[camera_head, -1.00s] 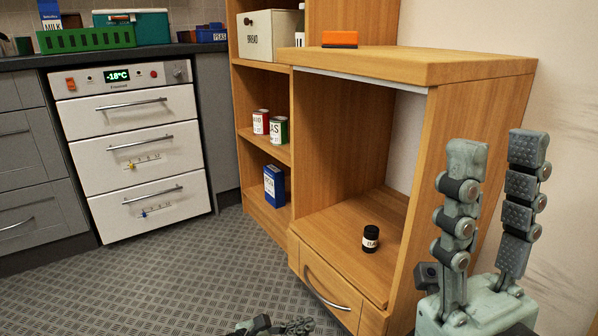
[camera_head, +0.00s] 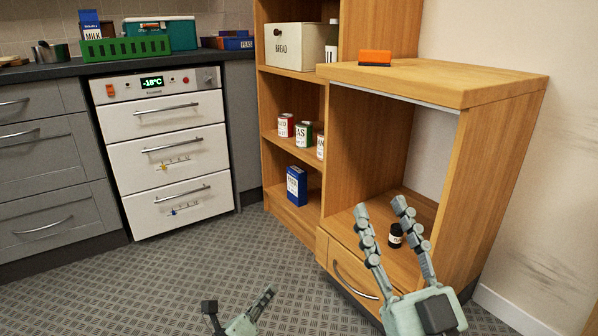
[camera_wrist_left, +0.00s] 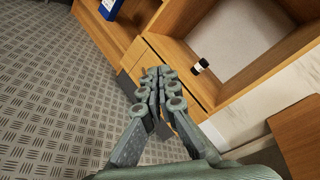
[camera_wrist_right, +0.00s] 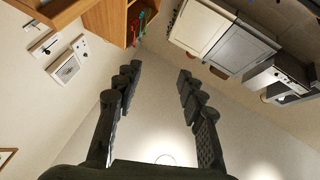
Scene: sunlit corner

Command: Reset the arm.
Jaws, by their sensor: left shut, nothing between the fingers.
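My left gripper (camera_head: 268,294) shows at the bottom of the head view, its fingers together and empty. In the left wrist view its fingertips (camera_wrist_left: 158,72) meet, in front of the wooden cabinet's drawer. My right gripper (camera_head: 381,203) is at the lower right of the head view, pointing up, its two fingers spread with nothing held. It appears in front of the open cabinet. In the right wrist view its fingertips (camera_wrist_right: 159,72) are wide apart.
The wooden cabinet (camera_head: 500,92) has a drawer and holds a small black jar (camera_head: 396,235). An orange item (camera_head: 375,57) lies on top. Shelves beside it hold cans (camera_head: 303,135) and a blue box (camera_head: 296,186). A white freezer (camera_head: 165,150) stands left. The middle floor (camera_head: 150,285) looks clear.

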